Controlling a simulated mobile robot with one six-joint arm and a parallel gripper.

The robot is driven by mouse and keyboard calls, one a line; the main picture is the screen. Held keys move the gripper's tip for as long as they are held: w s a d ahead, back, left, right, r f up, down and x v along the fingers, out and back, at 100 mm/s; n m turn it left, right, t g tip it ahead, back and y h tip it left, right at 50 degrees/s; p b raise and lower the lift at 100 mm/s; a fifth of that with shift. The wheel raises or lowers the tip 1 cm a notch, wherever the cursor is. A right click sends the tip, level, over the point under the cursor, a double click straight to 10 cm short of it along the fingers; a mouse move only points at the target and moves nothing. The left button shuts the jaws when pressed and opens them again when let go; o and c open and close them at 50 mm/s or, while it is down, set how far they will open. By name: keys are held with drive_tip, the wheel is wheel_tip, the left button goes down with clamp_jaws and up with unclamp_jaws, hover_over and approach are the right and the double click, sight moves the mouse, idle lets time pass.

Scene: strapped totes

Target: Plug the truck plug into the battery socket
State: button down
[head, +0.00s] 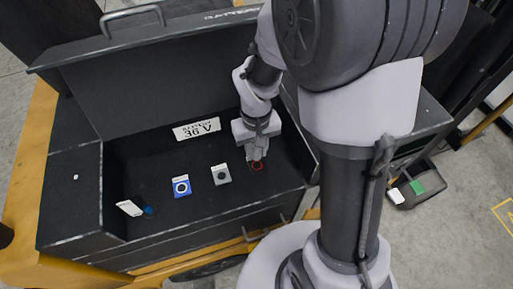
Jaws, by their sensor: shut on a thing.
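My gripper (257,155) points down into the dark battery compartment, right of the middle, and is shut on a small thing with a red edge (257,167). The fingers hide most of this thing, so I cannot tell whether it is the truck plug, nor whether it touches the surface below. A grey square fitting with a dark round face (221,175) is just left of my gripper. A blue square fitting with a dark round face (181,187) is further left. I cannot tell which fitting is the battery socket.
A white piece (129,208) with a small blue part beside it lies at the compartment's left. The raised dark lid (150,85) stands behind, above a "36 V" label (196,129). The compartment's side walls rise left and right.

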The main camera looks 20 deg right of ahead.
sight(257, 157)
drive_tip(key=shift+d+f+b, duration=0.1)
drive_tip(key=shift+f+b, duration=1.2)
drive_tip(key=shift+f, duration=0.65)
drive_tip(key=shift+f+b, duration=0.6)
idle(0.5)
drive_tip(key=c, duration=1.1)
unclamp_jaws()
drive_tip(key=shift+o, duration=0.2)
drive_tip(key=shift+r, duration=0.15)
wheel_tip(257, 157, up, 17)
drive_tip(key=p, duration=0.5)
drive_tip(key=shift+r+p, duration=0.1)
drive_tip(key=shift+p, duration=0.25)
